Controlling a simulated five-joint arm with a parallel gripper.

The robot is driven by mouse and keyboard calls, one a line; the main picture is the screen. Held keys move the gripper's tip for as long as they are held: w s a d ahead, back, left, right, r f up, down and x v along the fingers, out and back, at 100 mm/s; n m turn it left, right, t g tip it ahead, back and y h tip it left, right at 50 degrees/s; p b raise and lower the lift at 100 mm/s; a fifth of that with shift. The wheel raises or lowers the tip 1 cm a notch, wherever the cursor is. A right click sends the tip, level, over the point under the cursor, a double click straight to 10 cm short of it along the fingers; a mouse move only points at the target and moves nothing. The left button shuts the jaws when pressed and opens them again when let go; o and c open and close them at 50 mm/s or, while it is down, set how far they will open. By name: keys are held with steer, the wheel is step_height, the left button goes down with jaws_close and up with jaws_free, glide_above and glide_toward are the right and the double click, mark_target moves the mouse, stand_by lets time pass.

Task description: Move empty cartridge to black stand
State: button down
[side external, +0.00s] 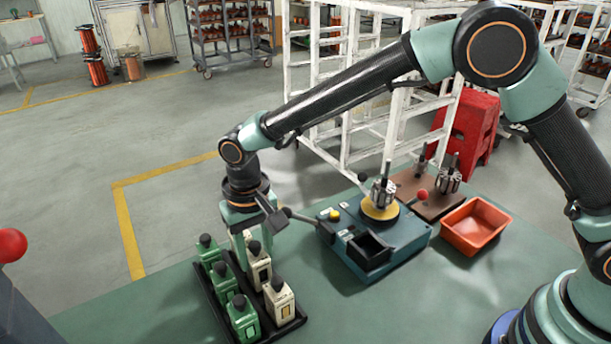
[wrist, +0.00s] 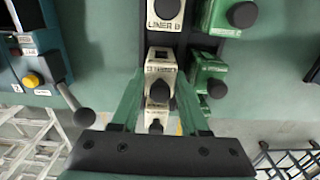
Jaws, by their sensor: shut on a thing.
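My gripper (wrist: 160,84) points down at the back end of a black rack (side external: 262,325) and is shut on a cream cartridge (wrist: 160,70). Its green fingers lie on both sides of the cartridge in the wrist view. In the side view this cartridge is mostly hidden behind my gripper (side external: 243,226), and I cannot tell whether it is lifted. Two more cream cartridges stand in the rack, a middle one (side external: 258,268) and a front one (side external: 280,300). Green cartridges (side external: 242,318) stand in the row beside them. Whether any cartridge is empty does not show.
A blue machine (side external: 345,235) with a black open box (side external: 370,250), a lever and a yellow disc holding a metal armature (side external: 382,192) stands right of the rack. An orange bin (side external: 475,228) and a brown board (side external: 425,203) with armatures lie farther right. Bare green table lies in front.

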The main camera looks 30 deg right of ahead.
mark_target(255, 244)
steer(key=shift+f, duration=0.55)
steer(key=shift+c, duration=1.7)
jaws_free()
steer(key=shift+r, duration=2.25)
